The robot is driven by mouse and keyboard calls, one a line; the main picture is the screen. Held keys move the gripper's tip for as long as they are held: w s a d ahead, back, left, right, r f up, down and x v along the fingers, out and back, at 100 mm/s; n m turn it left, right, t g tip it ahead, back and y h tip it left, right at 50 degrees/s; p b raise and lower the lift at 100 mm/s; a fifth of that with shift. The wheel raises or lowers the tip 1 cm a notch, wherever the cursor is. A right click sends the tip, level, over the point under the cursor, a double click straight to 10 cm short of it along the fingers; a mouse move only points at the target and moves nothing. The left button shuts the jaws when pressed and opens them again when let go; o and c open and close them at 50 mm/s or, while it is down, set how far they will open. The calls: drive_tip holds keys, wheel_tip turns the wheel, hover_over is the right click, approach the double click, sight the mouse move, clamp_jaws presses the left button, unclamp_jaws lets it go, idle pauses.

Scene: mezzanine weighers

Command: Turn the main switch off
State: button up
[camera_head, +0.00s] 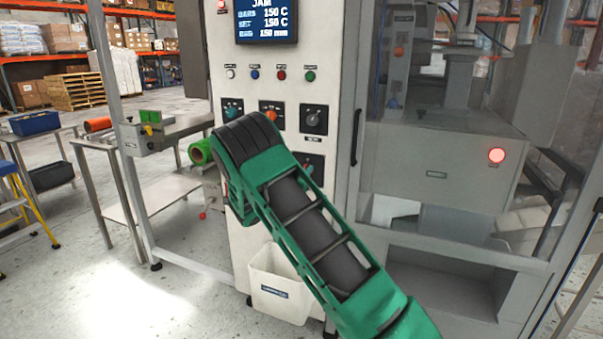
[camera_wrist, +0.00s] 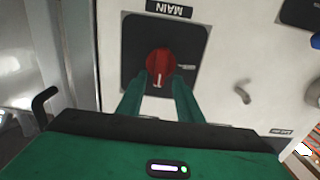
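The main switch (camera_wrist: 160,62) shows in the wrist view as a red rotary knob on a black square plate, under an upside-down MAIN label (camera_wrist: 169,9). A white mark on the knob points down in the picture.
The panel has a lit display (camera_head: 266,18), several small buttons and several other rotary switches, such as a grey one (camera_head: 313,120). A glazed door with a handle (camera_head: 356,138) stands at the right. A white bin (camera_head: 279,285) is below. A side table (camera_head: 165,130) stands at the left.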

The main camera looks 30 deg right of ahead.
clamp_jaws()
